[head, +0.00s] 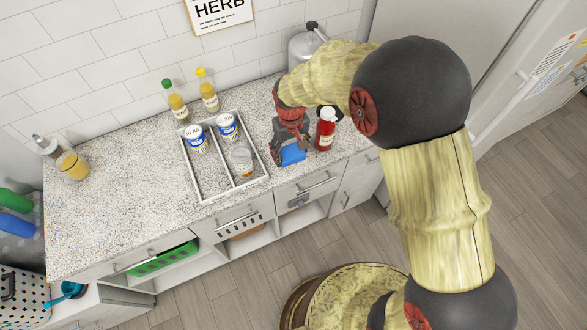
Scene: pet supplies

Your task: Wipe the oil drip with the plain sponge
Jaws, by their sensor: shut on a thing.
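My gripper (290,143) points down over the right part of the speckled counter. It is shut on a blue block (292,156), which looks like the plain sponge, near the counter's front edge. I cannot tell whether the block touches the counter. I cannot make out the oil drip; it may be hidden behind the gripper and block or be too small to see.
A red bottle with a white top (326,129) stands close to the gripper's right. A divided white tray (209,196) with two blue-and-white tins and a jar lies to its left. Oil bottles (207,92) stand behind the tray. The left counter is mostly clear.

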